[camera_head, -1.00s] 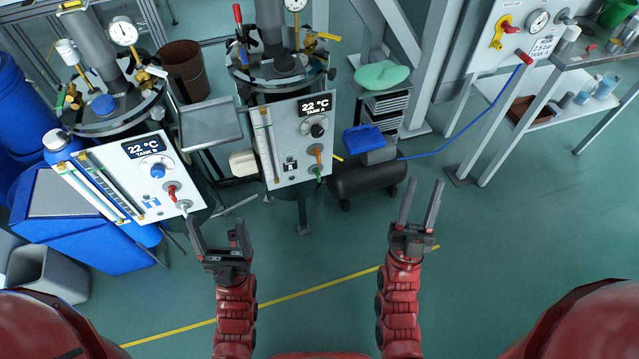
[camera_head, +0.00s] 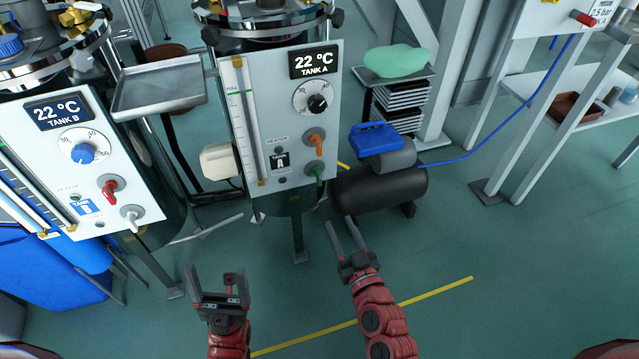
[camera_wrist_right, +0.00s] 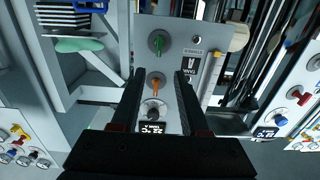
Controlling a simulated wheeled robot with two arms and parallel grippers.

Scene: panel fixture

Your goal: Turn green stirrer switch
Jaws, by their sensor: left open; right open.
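The green stirrer switch (camera_head: 317,174) sits at the bottom right of the Tank A panel (camera_head: 245,130), below the orange switch (camera_head: 316,140). In the right wrist view the green switch (camera_wrist_right: 158,44) shows beyond my fingers, with the orange switch (camera_wrist_right: 155,84) between the fingers in the picture. My right gripper (camera_head: 345,236) is open and empty, below and to the right of the green switch, apart from it. My left gripper (camera_head: 217,280) is open and empty, lower left of the Tank A panel.
The Tank B panel (camera_head: 60,150) with red and white switches stands at the left. A metal tray (camera_head: 160,85) juts out between the tanks. A dark compressor (camera_head: 380,190) stands right of Tank A, with a blue hose (camera_head: 480,140). The floor in front is clear.

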